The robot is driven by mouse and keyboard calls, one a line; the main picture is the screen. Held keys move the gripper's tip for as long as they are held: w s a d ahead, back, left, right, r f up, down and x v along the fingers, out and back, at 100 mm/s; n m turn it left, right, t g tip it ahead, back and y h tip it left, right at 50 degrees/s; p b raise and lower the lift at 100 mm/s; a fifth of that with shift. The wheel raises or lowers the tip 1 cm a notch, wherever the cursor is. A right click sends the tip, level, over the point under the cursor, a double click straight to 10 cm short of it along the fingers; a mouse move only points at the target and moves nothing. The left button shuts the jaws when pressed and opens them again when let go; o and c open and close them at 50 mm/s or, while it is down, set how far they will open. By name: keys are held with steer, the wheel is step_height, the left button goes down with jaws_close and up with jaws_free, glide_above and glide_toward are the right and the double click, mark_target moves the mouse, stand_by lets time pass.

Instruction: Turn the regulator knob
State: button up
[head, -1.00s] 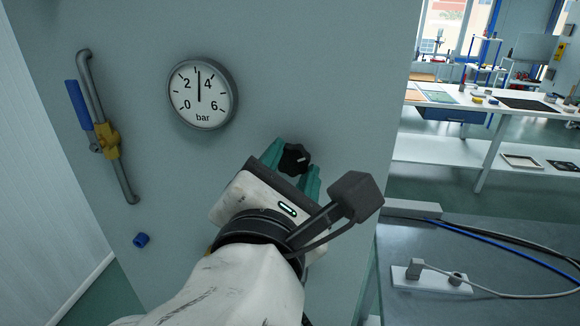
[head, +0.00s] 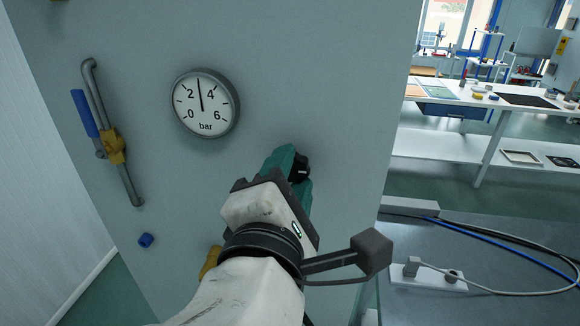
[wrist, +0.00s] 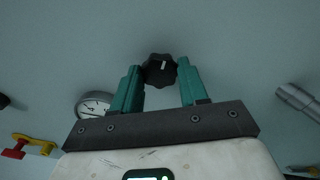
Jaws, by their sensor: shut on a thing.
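The regulator knob (head: 303,168) is black and lobed with a white mark, on the grey panel (head: 330,60). My gripper (head: 296,171) is at the panel, its teal fingers on either side of the knob, shut on it. In the head view the fingers hide most of the knob. In the wrist view the knob (wrist: 159,71) shows between the fingertips of my gripper (wrist: 160,75), its white mark near the top. The round bar gauge (head: 206,103) is up and left of the knob, its needle between 2 and 4. It also shows in the wrist view (wrist: 94,104).
A pipe with a yellow valve (head: 113,146) and blue lever (head: 84,113) runs down the panel's left. A small blue part (head: 146,240) is below it. A grey bench (head: 470,235) with cables and a socket strip (head: 428,278) stands right of the panel.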

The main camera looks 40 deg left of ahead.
steer(key=m, duration=0.4)
steer(key=shift+m+p, duration=0.3)
steer(key=shift+p, duration=0.1)
steer(key=m, duration=0.3)
steer(key=shift+f+m, duration=0.1)
steer(key=shift+m, duration=0.3)
steer(key=m, duration=0.4)
steer(key=shift+f, duration=0.1)
steer(key=m+b, duration=0.1)
steer(key=m, duration=0.4)
steer(key=m+b, duration=0.2)
steer(key=m, duration=0.2)
steer(key=shift+f+m, duration=0.1)
steer(key=shift+m, duration=0.2)
steer(key=m+b, duration=0.1)
steer(key=m, duration=0.2)
steer(key=shift+m+b, duration=0.3)
steer(key=m+b, duration=0.2)
steer(key=m, duration=0.2)
steer(key=shift+a+m, duration=0.1)
steer(key=shift+m, duration=0.2)
steer(key=shift+m+b, duration=1.2)
steer(key=shift+m, duration=0.9)
